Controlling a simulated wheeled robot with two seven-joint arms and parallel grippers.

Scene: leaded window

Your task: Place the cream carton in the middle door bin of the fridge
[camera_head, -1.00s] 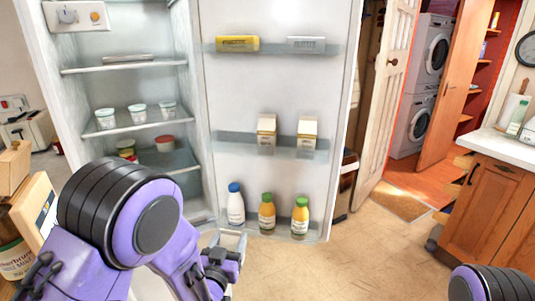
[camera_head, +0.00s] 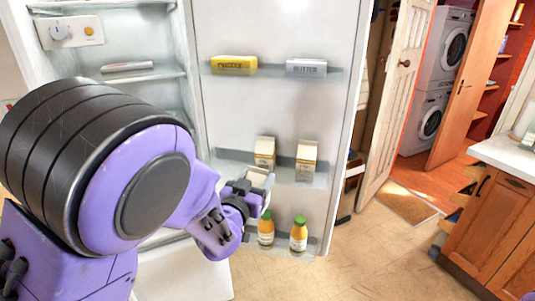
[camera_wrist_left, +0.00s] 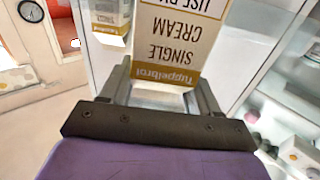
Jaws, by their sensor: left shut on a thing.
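My left gripper (camera_head: 256,182) is shut on the cream carton, with its fingers on either side of the carton's top. In the left wrist view the cream carton (camera_wrist_left: 175,40) shows its "Single Cream" label upside down. In the head view only its pale top shows; my wrist hides most of it. The gripper is just in front of the fridge door, below and slightly left of two similar cartons, a left one (camera_head: 265,151) and a right one (camera_head: 306,160), standing in the middle door bin (camera_head: 231,156). Contact with the bin cannot be told. My right gripper is out of view.
The upper bin holds a yellow pack (camera_head: 234,65) and a white pack (camera_head: 306,68). Two orange bottles, one (camera_head: 266,230) and another (camera_head: 298,235), stand in the lower bin below my gripper. The middle bin has free room left of the left carton.

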